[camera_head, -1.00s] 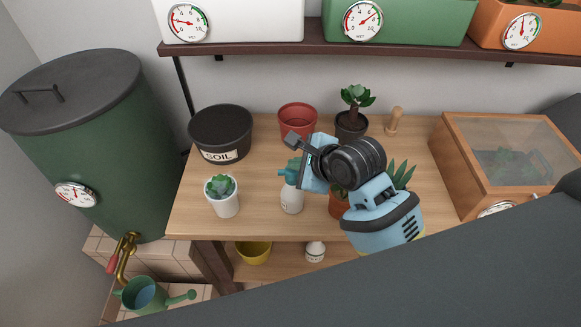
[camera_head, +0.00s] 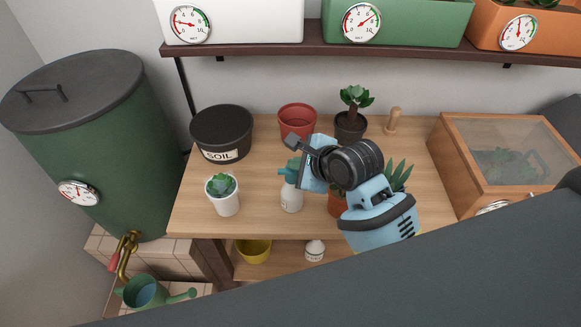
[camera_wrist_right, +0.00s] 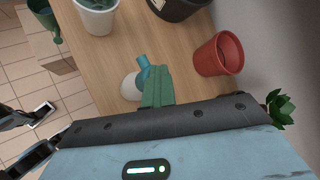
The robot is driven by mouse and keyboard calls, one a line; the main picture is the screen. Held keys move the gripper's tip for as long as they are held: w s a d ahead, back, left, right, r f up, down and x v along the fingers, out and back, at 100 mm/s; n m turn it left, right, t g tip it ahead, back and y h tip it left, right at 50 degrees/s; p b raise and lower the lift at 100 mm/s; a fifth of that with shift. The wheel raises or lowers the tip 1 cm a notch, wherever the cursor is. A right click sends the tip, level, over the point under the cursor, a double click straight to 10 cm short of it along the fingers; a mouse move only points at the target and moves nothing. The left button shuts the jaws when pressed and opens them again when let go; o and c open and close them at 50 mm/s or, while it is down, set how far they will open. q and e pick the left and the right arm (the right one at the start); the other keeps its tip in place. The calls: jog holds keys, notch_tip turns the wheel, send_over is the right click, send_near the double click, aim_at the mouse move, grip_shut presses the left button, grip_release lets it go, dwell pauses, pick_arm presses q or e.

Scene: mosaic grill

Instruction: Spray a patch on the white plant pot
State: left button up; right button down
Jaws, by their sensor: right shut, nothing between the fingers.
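The white plant pot (camera_head: 227,206) holds a small succulent and stands upright near the bench's front left. It also shows at the top of the right wrist view (camera_wrist_right: 97,18). A white spray bottle (camera_head: 291,200) with a teal head stands upright on the bench, to the right of the pot. My right gripper (camera_head: 301,168) is at the height of the bottle's head, with its green fingers (camera_wrist_right: 157,88) shut and empty. They overlap the bottle in the right wrist view; I cannot tell whether they touch it.
A black soil tub (camera_head: 222,134), a red pot (camera_head: 297,121) and a dark potted plant (camera_head: 351,127) stand behind. A terracotta pot (camera_head: 337,204) is partly hidden by my right arm. A glazed wooden box (camera_head: 447,165) is at right. Bench between white pot and bottle is clear.

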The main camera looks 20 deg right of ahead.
pick_arm(q)
jog(key=shift+s+f, duration=0.3)
pick_arm(e)
jog(key=f, duration=0.1)
jog(key=s+f, duration=0.1)
jog(key=f, duration=0.1)
jog(key=shift+d+f+g, duration=0.1)
jog(key=shift+f+g, duration=0.05)
jog(key=shift+g, duration=0.25)
jog(key=shift+w+r, duration=0.2)
jog(key=shift+r, duration=0.6)
jog(key=shift+w+r, duration=0.15)
jog(key=shift+r, duration=0.6)
pick_arm(q)
jog(key=shift+w+r, duration=0.2)
jog(key=shift+w, duration=0.15)
pick_arm(e)
jog(key=shift+w+r, duration=0.1)
jog(key=shift+r, duration=1.9)
jog(key=shift+r, duration=0.1)
